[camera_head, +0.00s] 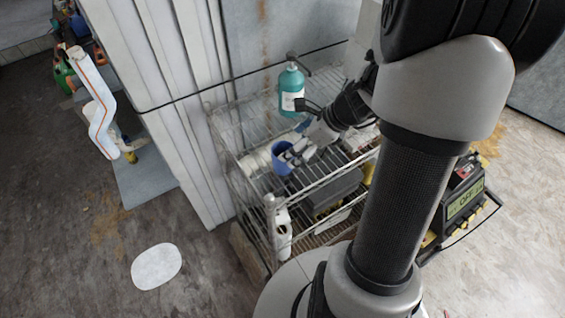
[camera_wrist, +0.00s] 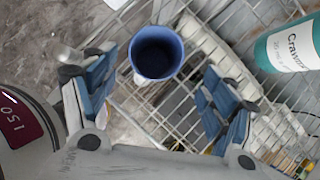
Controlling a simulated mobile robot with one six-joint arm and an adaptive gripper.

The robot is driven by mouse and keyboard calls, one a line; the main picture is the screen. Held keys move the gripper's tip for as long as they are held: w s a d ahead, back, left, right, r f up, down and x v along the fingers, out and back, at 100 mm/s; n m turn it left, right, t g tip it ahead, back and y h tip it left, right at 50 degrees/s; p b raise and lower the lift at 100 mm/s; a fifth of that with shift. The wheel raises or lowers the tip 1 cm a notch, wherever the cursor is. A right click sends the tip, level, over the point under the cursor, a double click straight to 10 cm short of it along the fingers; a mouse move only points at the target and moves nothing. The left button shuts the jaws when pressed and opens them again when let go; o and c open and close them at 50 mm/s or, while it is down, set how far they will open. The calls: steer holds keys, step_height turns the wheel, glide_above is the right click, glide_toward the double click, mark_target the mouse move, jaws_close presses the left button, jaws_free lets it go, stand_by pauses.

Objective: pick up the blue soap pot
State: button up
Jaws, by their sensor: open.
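The blue soap pot (camera_head: 279,159) stands on the upper level of the wire rack, partly hidden by my gripper in the head view. In the wrist view the pot (camera_wrist: 156,53) is upright with its open mouth toward the camera, and a pale handle shows at its lower left. My gripper (camera_wrist: 157,82) is open and empty, with one blue-padded finger on each side of the picture. The pot shows in the gap between the fingers, toward the far end, with space on both sides. In the head view my gripper (camera_head: 295,154) is just right of the pot.
A teal pump bottle (camera_head: 291,90) stands behind the pot; it shows at the right in the wrist view (camera_wrist: 288,48). The wire rack (camera_head: 245,190) has lower shelves with dark boxes. A white ribbed wall (camera_head: 165,90) borders the rack on the left.

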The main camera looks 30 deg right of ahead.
steer(key=b+x, duration=0.1)
steer(key=x, duration=0.1)
steer(key=b+x, duration=0.1)
steer(key=x, duration=0.1)
steer(key=b+x, duration=0.1)
steer(key=x, duration=0.1)
steer(key=shift+a+f, duration=0.25)
steer(key=shift+a, duration=0.2)
steer(key=shift+r, duration=0.1)
steer(key=shift+c, duration=0.5)
steer(key=c, duration=1.1)
